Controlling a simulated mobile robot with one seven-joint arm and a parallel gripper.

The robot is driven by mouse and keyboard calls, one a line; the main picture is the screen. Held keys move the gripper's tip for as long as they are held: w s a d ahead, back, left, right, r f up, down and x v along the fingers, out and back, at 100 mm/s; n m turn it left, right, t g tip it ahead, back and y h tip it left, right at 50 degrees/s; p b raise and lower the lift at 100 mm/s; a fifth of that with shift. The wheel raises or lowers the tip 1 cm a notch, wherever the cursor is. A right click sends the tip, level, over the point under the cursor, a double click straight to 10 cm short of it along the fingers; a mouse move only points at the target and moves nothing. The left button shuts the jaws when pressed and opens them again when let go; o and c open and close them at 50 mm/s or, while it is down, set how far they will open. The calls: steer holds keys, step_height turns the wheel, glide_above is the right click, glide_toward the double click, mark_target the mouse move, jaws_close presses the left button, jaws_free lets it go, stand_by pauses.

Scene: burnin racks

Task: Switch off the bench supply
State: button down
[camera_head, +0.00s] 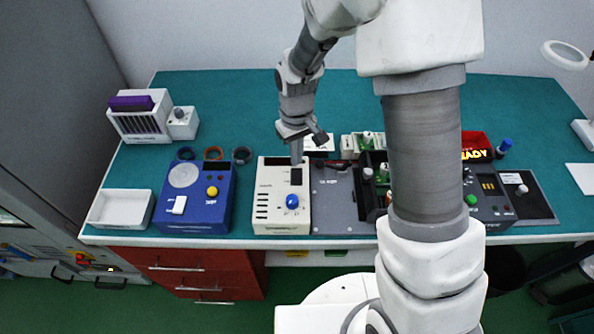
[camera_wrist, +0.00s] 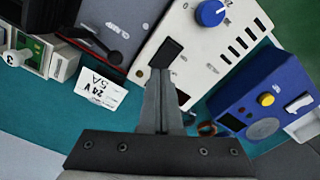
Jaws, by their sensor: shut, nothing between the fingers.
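The bench supply appears to be the cream box (camera_head: 264,222) with vent slots and a blue knob (camera_head: 292,201); it also shows in the wrist view (camera_wrist: 203,78). Its black rocker switch (camera_head: 296,177) is near the back right of its top face. In the wrist view the rocker (camera_wrist: 165,51) lies just beyond my fingertips. My gripper (camera_head: 297,161) points down over the back of the box, its fingers (camera_wrist: 160,74) shut together and empty. The fingertips look very close to the rocker's near edge; I cannot tell whether they touch. Which way the rocker is tipped is unclear.
A blue unit (camera_head: 195,218) with a yellow knob stands left, a grey panel (camera_head: 332,205) right. A card (camera_wrist: 101,88) reading 24 V 5A lies behind. Small rings (camera_head: 213,153), a white tray (camera_head: 121,207) and a dark unit (camera_head: 490,207) are also on the bench. The teal back area is mostly clear.

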steer(key=shift+r+p, duration=1.15)
steer(key=shift+r, duration=0.9)
step_height(320, 180, up, 15)
steer(key=m+t, duration=0.2)
glide_above(297, 171)
steer(key=s+d, duration=0.5)
steer(key=d, duration=0.1)
steer(key=s+d+r+m+t, duration=0.3)
steer(key=s+d+r, duration=0.3)
steer(key=s+r, duration=0.3)
steer(key=s, duration=0.4)
steer(key=shift+s+d+m+t, duration=0.15)
steer(key=shift+s+m+t, duration=0.15)
